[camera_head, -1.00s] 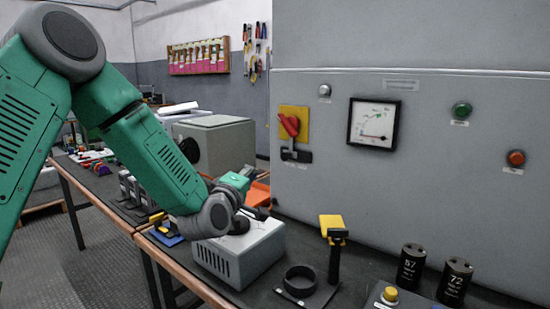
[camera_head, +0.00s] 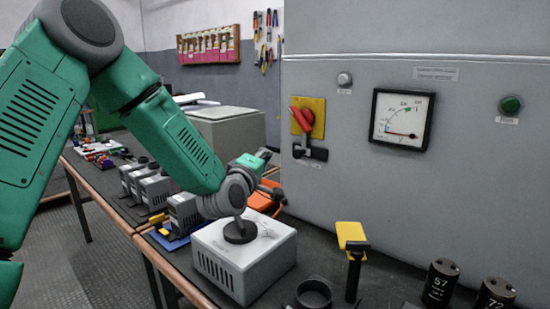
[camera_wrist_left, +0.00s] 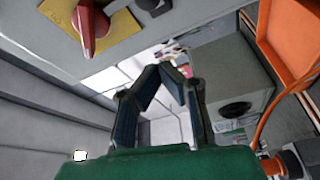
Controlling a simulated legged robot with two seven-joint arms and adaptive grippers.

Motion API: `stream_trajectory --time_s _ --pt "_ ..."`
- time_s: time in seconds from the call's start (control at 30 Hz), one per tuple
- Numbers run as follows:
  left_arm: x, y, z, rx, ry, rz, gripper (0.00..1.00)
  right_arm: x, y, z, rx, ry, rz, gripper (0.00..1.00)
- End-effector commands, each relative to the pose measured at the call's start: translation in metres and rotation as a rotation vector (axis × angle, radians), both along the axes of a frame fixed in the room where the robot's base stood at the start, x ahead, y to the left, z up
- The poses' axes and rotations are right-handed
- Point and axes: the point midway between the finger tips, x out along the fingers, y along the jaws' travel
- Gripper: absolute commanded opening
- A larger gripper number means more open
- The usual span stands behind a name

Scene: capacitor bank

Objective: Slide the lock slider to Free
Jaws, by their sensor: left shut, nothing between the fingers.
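The lock slider (camera_head: 310,152) is a small dark piece on the grey cabinet front, just below the red handle (camera_head: 302,118) on its yellow plate (camera_head: 316,108). In the left wrist view a dark part of the slider (camera_wrist_left: 152,6) shows at the top edge, beside the red handle (camera_wrist_left: 88,28). My left gripper (camera_head: 268,154) is to the left of the slider, apart from it. In the left wrist view its fingers (camera_wrist_left: 166,70) are closed together with nothing between them. The slider's label is too small to read. My right gripper is not in view.
A grey vented box (camera_head: 245,262) stands on the bench below my left gripper. An orange tray (camera_head: 264,200) lies behind it. A yellow-topped stand (camera_head: 352,238), a black ring (camera_head: 313,294) and black cylinders (camera_head: 440,283) stand along the cabinet's foot. A gauge (camera_head: 401,119) is right of the handle.

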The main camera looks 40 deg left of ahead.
Motion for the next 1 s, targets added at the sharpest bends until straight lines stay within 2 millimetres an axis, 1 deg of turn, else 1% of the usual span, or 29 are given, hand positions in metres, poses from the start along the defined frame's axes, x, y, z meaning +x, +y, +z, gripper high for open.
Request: stream_trajectory --time_s 0.03,0.3,0.4,0.43,0.5,0.6,0.8,1.0 --pt "0.009 0.002 0.0 0.002 -0.003 0.0 0.0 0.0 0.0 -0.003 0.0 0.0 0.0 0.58" --pt "0.066 0.015 0.005 0.005 -0.003 0.0 0.0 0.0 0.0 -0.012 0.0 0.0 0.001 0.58" --pt "0.082 0.015 0.007 0.005 -0.001 -0.002 0.0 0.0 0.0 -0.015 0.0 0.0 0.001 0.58" --pt "0.08 0.006 0.004 0.004 0.001 -0.005 0.0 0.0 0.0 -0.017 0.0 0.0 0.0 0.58" --pt "0.078 -0.004 0.002 0.003 0.001 -0.004 0.0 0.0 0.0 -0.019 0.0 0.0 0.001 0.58" --pt "0.077 -0.013 -0.001 0.002 -0.001 -0.002 0.0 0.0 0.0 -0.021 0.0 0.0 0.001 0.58" --pt "0.076 -0.019 -0.003 0.0 -0.001 0.0 0.0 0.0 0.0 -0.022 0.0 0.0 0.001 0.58" --pt "0.076 -0.019 -0.003 -0.001 -0.001 0.0 0.0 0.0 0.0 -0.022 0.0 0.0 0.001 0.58"
